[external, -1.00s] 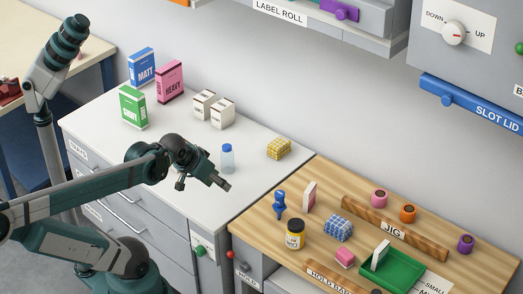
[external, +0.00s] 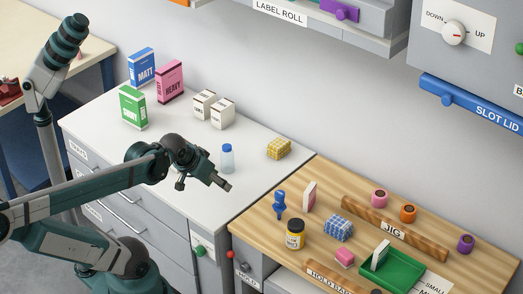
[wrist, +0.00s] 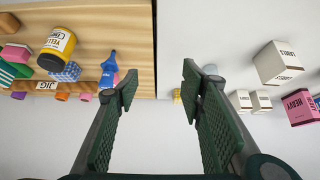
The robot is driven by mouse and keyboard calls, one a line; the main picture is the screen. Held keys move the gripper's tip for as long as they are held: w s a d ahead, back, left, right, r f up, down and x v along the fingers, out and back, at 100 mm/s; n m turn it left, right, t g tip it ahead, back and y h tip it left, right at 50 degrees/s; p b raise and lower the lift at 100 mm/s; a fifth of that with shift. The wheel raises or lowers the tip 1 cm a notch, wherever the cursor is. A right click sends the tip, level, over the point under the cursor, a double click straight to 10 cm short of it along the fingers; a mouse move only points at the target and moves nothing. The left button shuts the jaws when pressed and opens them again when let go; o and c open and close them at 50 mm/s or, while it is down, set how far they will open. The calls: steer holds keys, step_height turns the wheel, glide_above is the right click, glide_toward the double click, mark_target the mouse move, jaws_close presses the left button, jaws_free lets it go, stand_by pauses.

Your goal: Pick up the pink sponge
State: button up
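The pink sponge (external: 344,258) appears to be the small pink block on the wooden bench top, left of the green tray. In the wrist view a pink block (wrist: 14,52) shows at the far left, beside the yellow-labelled jar. My gripper (external: 221,184) is above the white counter near its right edge, up and left of the pink block and well apart from it. In the wrist view my gripper (wrist: 160,82) has its two fingers wide apart with nothing between them.
Near the block are the yellow-labelled jar (external: 295,234), a blue checked block (external: 338,228), the green tray (external: 405,273) and a blue stamp-like piece (external: 280,205). A wooden JIG bar (external: 415,242) lies behind. A clear bottle with blue cap (external: 228,160) stands close to my gripper.

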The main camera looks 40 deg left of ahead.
stand_by(0.3)
steer(key=w+d, duration=0.1)
steer(key=m+g+h+p, duration=0.4)
steer(key=m+g+p, duration=0.4)
steer(key=m+p, duration=0.95)
glide_above(346, 253)
steer(key=a+b, duration=0.3)
steer(key=b, duration=0.1)
steer(key=f+m, duration=0.1)
steer(key=f, duration=0.1)
steer(key=f+m, duration=0.1)
steer(key=f, duration=0.2)
steer(key=f+m, duration=0.1)
steer(key=f, duration=0.2)
steer(key=shift+w+f, duration=0.1)
steer(key=shift+w, duration=0.25)
steer(key=shift+x, duration=1.3)
